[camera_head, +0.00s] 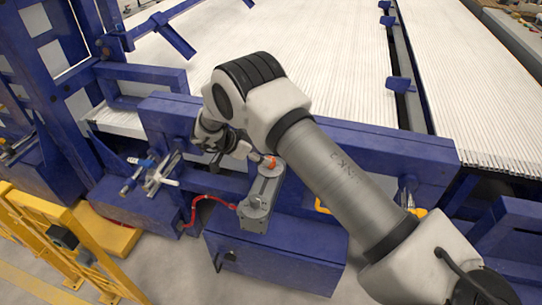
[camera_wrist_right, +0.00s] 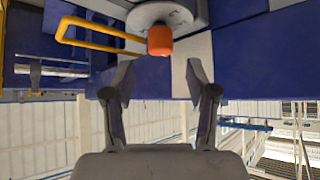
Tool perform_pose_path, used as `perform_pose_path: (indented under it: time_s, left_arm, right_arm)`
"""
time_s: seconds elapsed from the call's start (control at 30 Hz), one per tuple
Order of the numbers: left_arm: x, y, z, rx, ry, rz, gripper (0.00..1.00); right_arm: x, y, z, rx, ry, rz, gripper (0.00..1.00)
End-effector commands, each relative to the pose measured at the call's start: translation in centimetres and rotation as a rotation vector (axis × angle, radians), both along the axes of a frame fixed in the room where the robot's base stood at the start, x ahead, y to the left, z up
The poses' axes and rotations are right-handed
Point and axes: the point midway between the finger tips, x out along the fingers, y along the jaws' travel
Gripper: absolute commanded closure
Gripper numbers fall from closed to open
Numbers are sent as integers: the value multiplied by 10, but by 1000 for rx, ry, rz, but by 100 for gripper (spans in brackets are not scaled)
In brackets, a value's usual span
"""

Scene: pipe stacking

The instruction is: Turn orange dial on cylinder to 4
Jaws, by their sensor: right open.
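The orange dial (camera_head: 271,161) sits on the upper end of a grey cylinder (camera_head: 262,192) in the head view. In the right wrist view the dial (camera_wrist_right: 160,40) is at the top centre, on the cylinder's round grey end (camera_wrist_right: 178,14). My right gripper (camera_wrist_right: 160,82) is open, with its two fingers apart and nothing between them. The dial appears just beyond the fingertips, roughly centred between them, and does not look touched. In the head view my right gripper (camera_head: 238,148) is just left of the dial, partly hidden by my arm. Dial numbers are not readable. My left gripper is not in view.
A red hose (camera_head: 205,199) runs to the cylinder's lower end. Blue frame beams (camera_head: 385,150) surround it, with a blue box (camera_head: 275,262) below. White pipes (camera_head: 330,60) fill the back. A metal valve-like fitting (camera_head: 155,175) stands left, and a yellow railing (camera_head: 75,235) is at lower left.

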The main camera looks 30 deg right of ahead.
Motion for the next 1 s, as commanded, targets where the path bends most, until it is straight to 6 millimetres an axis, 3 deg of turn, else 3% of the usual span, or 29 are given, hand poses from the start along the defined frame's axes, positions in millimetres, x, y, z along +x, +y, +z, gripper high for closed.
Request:
perform_pose_path:
  time_s: [0.3,0.57,0.63,0.73,0.77,1.0]
  left_arm:
    - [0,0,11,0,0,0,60]
    - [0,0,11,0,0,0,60]
    - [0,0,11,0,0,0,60]
    - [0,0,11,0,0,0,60]
    - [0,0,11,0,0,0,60]
    - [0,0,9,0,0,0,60]
  right_arm:
    - [-3,-39,-38,1,-1,-1,43]
    - [-2,-42,-41,0,-1,1,43]
    - [-2,-42,-41,0,-1,1,60]
    - [-2,-42,-41,0,-1,1,96]
    - [-2,-42,-41,0,-1,1,100]
    - [-2,-42,-42,1,-2,-5,100]
